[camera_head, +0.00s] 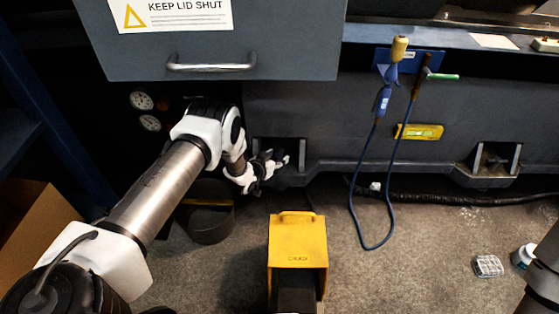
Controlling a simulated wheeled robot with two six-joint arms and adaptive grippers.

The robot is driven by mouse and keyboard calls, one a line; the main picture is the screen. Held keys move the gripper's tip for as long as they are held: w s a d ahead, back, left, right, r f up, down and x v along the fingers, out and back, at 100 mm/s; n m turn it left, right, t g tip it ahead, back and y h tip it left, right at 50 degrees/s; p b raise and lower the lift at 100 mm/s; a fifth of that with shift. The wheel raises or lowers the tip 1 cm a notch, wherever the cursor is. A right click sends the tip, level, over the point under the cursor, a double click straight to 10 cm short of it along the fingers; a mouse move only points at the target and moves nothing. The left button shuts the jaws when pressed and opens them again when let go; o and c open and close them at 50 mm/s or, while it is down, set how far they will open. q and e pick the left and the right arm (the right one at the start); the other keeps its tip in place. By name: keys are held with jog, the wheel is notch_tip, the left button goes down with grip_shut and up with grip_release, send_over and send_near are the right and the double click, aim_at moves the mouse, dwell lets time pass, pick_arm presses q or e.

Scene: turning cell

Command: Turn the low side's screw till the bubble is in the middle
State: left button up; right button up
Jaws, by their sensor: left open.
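A yellow spirit level (418,131) is fixed on the dark front of the machine, right of the middle. Its vial is too small here to tell where the bubble sits. The machine has a left foot bracket (298,150) and a right foot bracket (495,158) low on its front. My left gripper (273,164) is open in front of the left bracket, low over the floor. It covers part of this bracket, so the screw there and any contact cannot be made out. My right gripper is out of view.
A yellow pedal box (298,240) stands on the floor just in front. A dark bucket (208,222) is beneath my left arm. A blue cord (357,215) hangs in a loop between the brackets. A black hose (450,198) runs along the machine's base at right.

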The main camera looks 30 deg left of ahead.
pick_arm(q)
jog(key=shift+w+f, duration=0.35)
jog(key=shift+w, duration=0.25)
jog(key=shift+w+r, duration=0.1)
jog(key=shift+w, duration=0.1)
grip_shut()
jog(key=shift+d+r+n+y, duration=0.15)
jog(key=shift+n+y, duration=0.55)
jog(key=shift+y, duration=0.2)
jog(key=shift+n+y+p, duration=0.3)
jog(key=shift+n+y, duration=0.5)
grip_release()
jog(key=shift+s, duration=0.1)
